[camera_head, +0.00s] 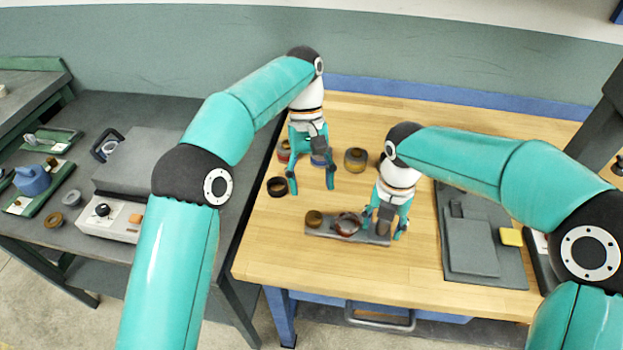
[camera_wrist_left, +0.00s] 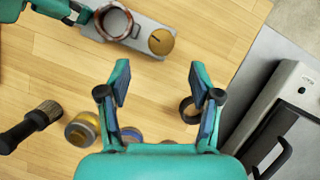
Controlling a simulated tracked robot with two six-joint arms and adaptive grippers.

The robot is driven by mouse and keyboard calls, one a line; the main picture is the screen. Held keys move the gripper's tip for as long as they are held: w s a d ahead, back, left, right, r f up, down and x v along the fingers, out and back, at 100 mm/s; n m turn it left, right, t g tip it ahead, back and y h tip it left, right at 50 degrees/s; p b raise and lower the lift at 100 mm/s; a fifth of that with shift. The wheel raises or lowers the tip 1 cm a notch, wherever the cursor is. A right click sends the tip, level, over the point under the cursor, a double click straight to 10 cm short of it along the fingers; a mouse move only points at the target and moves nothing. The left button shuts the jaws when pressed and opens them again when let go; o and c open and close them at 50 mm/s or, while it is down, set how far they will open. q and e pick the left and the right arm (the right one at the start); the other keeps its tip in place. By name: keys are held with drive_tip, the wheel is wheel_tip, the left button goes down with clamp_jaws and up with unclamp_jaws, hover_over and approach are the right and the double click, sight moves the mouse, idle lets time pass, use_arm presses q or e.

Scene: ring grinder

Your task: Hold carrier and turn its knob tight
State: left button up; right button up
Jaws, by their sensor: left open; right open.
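The carrier is a flat grey bar (camera_head: 330,232) on the wooden table, with a round brass knob (camera_head: 314,217) at its left end and a reddish-brown ring (camera_head: 347,224) near its middle. In the left wrist view the bar (camera_wrist_left: 143,36), knob (camera_wrist_left: 161,41) and ring (camera_wrist_left: 114,24) lie at the top. My left gripper (camera_head: 311,182) is open and empty above the table, behind the knob; its spread fingers (camera_wrist_left: 159,82) show in its wrist view. My right gripper (camera_head: 385,228) is open at the carrier's right end, fingers on either side of it. Contact there cannot be told.
A dark ring (camera_head: 277,187) lies left of my left gripper. Several small jars, one brass-coloured (camera_head: 355,160), stand behind. A grey board (camera_head: 472,247) and yellow block (camera_head: 511,237) lie at right. A grey machine (camera_head: 140,165) stands on the left bench. The table's front is clear.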

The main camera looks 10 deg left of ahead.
wheel_tip(320, 180, up, 11)
drive_tip(key=shift+w+f, duration=0.1)
drive_tip(key=shift+f, duration=0.1)
drive_tip(key=shift+r, duration=0.6)
